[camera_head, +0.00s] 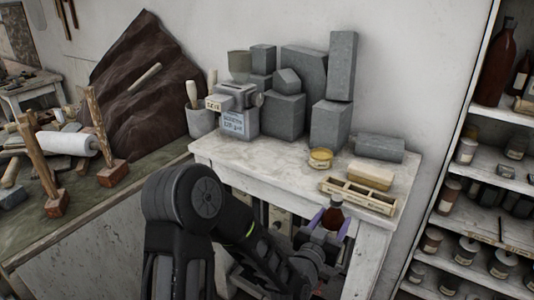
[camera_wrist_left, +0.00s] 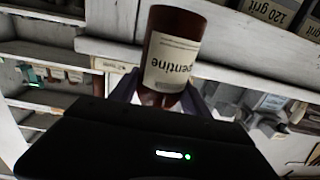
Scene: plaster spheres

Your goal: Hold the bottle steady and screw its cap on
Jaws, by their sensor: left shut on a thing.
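The brown bottle (camera_head: 333,216) is between the purple-tipped fingers of my left gripper (camera_head: 328,223), in front of the white table's front edge. In the left wrist view the bottle (camera_wrist_left: 178,22) shows large, slightly tilted, with a cream label partly reading "pentine". My left gripper (camera_wrist_left: 165,95) is shut on it, with a finger on each side. I cannot make out a cap in either view. My right gripper is not in view.
A shelf (camera_head: 480,205) of jars stands at right. A cluttered workbench (camera_head: 130,195) is at left.

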